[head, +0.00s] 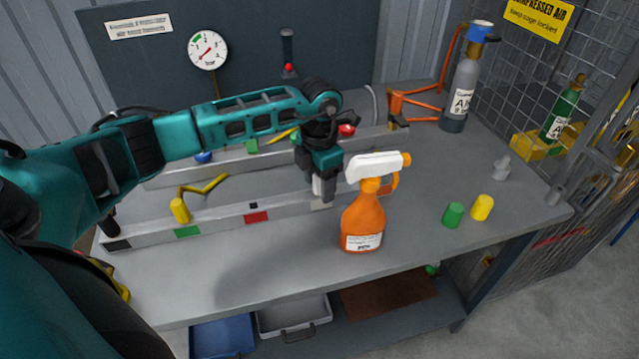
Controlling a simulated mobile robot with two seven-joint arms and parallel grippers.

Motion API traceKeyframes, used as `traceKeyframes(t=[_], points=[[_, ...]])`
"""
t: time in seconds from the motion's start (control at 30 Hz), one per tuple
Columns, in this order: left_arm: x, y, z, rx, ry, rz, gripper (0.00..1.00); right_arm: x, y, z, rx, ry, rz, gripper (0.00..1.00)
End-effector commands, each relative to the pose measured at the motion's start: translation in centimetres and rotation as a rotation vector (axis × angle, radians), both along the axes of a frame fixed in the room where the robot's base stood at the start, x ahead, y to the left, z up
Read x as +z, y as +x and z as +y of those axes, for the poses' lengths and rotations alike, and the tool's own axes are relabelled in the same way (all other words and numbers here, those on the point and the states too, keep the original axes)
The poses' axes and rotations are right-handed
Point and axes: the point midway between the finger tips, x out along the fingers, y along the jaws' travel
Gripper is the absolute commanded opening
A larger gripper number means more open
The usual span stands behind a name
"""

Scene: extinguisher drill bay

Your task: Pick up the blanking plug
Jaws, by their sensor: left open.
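My left gripper (322,196) points down over the front rail (285,214), left of the orange spray bottle. It is open, with a pale piece (317,186) showing at its fingers. I cannot tell whether this is the blanking plug, part of the rail or part of the gripper. Small plug-like pieces stand on the right of the bench: a green one (453,215), a yellow one (482,207) and a grey one (555,194). None is clearly marked as the blanking plug. My right gripper is not in view.
The spray bottle (363,220) with a white head stands close beside the left gripper. A yellow handle (180,209) rises from the front rail's left part. A grey cylinder (463,90) stands at the back right. The bench front (290,270) is clear.

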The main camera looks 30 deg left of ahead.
Motion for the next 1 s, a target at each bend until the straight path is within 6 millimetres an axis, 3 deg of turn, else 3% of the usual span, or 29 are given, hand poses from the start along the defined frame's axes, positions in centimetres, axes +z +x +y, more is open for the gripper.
traceKeyframes(t=[0.07, 0.67, 1.0], points=[[0.02, 0.00, -0.01, 0.000, 0.000, 0.000, 0.58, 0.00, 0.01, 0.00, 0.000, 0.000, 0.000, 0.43], [0.08, 0.02, -0.02, -0.001, 0.000, -0.001, 0.00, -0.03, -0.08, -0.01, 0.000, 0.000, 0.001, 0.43], [0.38, 0.08, -0.03, 0.000, -0.001, -0.003, 0.00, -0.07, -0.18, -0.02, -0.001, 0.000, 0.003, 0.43]])
